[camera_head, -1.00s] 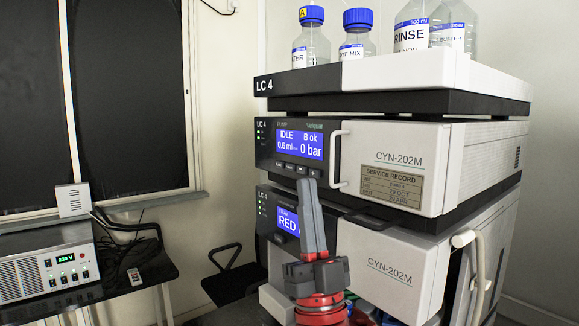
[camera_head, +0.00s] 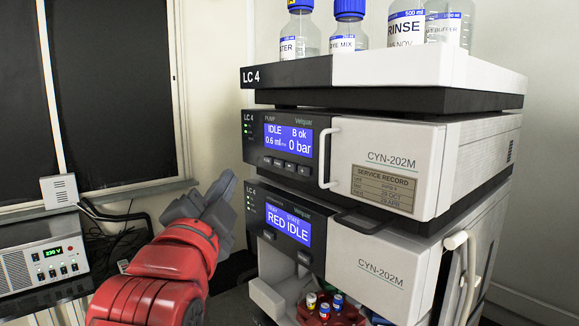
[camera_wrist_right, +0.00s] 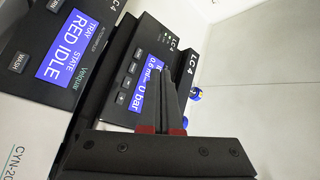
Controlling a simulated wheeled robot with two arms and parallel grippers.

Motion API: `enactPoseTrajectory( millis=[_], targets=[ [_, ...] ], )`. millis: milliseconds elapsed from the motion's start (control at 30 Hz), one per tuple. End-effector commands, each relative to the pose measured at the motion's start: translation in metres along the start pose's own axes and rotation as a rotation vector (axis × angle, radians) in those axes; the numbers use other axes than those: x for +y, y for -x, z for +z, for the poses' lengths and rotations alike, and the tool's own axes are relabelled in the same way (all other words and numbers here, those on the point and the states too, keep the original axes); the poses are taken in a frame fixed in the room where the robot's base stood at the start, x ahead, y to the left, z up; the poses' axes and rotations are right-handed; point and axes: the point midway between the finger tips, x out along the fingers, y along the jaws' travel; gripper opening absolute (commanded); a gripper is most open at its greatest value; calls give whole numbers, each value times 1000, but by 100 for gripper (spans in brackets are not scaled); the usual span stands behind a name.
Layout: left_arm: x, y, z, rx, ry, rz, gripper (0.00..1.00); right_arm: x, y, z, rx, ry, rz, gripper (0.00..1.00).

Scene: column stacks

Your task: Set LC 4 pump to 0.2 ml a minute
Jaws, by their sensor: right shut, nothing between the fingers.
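The LC 4 pump (camera_head: 390,148) is the upper module of the stack. Its blue screen (camera_head: 288,141) reads IDLE, B ok, 0.6 ml and 0 bar. A row of small dark buttons (camera_head: 286,166) runs below the screen. The screen also shows in the right wrist view (camera_wrist_right: 152,85), turned sideways and partly behind the fingers. My right gripper (camera_head: 226,186) is shut and empty, left of the stack and below the pump panel in the head view. In the right wrist view its fingertips (camera_wrist_right: 172,84) overlap the pump panel; contact cannot be told. My left gripper is not in view.
The module below shows RED IDLE (camera_head: 289,224), with a red vial carousel (camera_head: 325,312) beneath. A white handle (camera_head: 325,158) stands out right of the pump screen. Bottles (camera_head: 349,30) stand on top. A power supply (camera_head: 48,258) is at left.

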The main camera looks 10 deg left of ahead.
Motion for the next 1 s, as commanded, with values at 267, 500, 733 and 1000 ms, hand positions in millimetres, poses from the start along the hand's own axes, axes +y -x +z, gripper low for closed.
enactPoseTrajectory(
  millis=[267,500,733,1000],
  targets=[
    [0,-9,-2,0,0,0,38,0,-5,-4,1,1,-2,0],
    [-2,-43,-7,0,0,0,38,11,-26,-23,5,2,-1,0],
    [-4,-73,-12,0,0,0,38,27,-46,-36,1,3,2,0],
    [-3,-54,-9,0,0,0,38,44,-60,-43,2,2,-2,0]
  ],
)
